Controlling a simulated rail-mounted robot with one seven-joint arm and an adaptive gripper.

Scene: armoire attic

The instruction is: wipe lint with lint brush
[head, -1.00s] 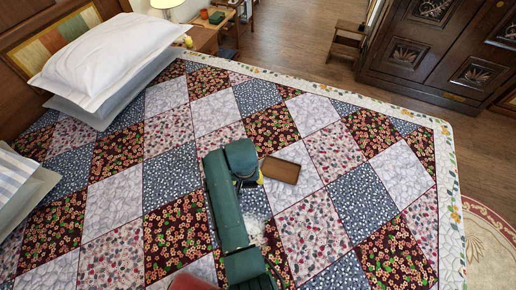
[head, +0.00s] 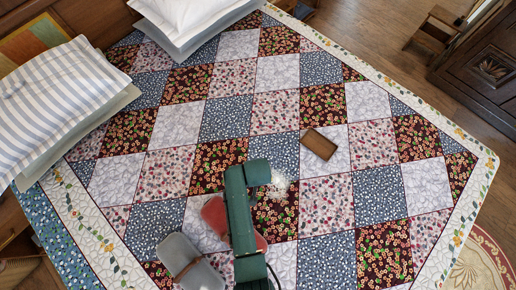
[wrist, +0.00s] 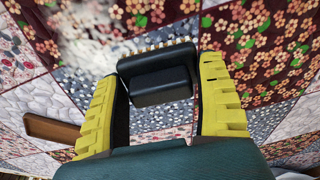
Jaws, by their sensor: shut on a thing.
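My gripper (wrist: 158,68) has yellow fingers, one on each side of a black lint brush (wrist: 160,86), and is shut on it. A row of pale bristles shows along the brush's far edge. The lint (head: 278,187) is a whitish, fuzzy patch on the patchwork quilt, just right of my green arm in the head view. A pale, hazy patch of lint also shows in the wrist view (wrist: 98,58), beyond and left of the brush. In the head view my arm hides the gripper and brush. I cannot tell whether the brush touches the quilt.
A brown shallow tray (head: 319,144) lies on the quilt beyond the lint; it shows at left in the wrist view (wrist: 52,130). A red object (head: 214,214) and a grey one (head: 181,258) lie beside my arm. Pillows (head: 62,93) fill the left side.

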